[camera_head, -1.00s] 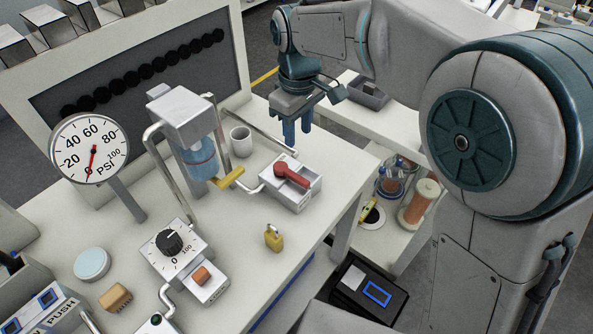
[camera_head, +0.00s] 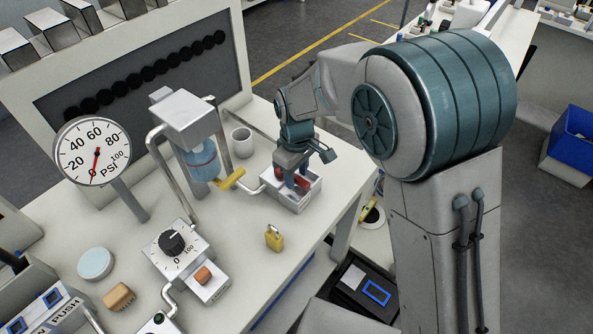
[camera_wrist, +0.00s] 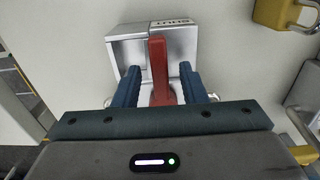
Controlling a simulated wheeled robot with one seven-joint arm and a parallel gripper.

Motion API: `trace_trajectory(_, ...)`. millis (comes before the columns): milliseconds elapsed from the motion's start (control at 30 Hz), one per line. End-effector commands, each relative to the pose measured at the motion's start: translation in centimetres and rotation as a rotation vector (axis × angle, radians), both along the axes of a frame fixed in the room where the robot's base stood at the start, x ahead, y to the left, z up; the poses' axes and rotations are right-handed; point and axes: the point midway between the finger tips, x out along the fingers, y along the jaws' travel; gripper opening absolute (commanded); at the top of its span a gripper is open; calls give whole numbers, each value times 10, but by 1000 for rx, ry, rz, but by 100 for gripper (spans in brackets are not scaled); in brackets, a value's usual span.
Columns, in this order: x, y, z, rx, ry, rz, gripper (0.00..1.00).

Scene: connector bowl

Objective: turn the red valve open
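The red valve handle (camera_head: 281,174) sits on a grey-white box (camera_head: 296,202) near the right side of the bench. In the wrist view the red handle (camera_wrist: 159,68) points up the picture, toward the word SHUT on the box (camera_wrist: 128,48). My gripper (camera_head: 294,182) is down at the valve. In the wrist view my gripper (camera_wrist: 159,84) has its two blue fingers on either side of the handle, with a gap visible on each side. The fingers are open. Their tips partly hide the handle in the head view.
A yellow lever (camera_head: 232,179) and a white mug (camera_head: 242,143) stand left of the valve. A yellow padlock (camera_head: 274,238) lies in front, also in the wrist view (camera_wrist: 284,14). A dial box (camera_head: 176,246) and pressure gauge (camera_head: 93,152) stand further left.

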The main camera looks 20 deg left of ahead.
Motion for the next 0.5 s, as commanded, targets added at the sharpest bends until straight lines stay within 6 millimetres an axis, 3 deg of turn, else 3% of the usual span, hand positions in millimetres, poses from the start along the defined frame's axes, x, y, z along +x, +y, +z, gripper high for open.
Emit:
trace_trajectory(233, 0, 0, -1, 1, 0, 0, 38)
trace_trajectory(400, 0, 0, -1, 1, 0, 0, 0)
trace_trajectory(500, 0, 0, -1, 1, 0, 0, 0)
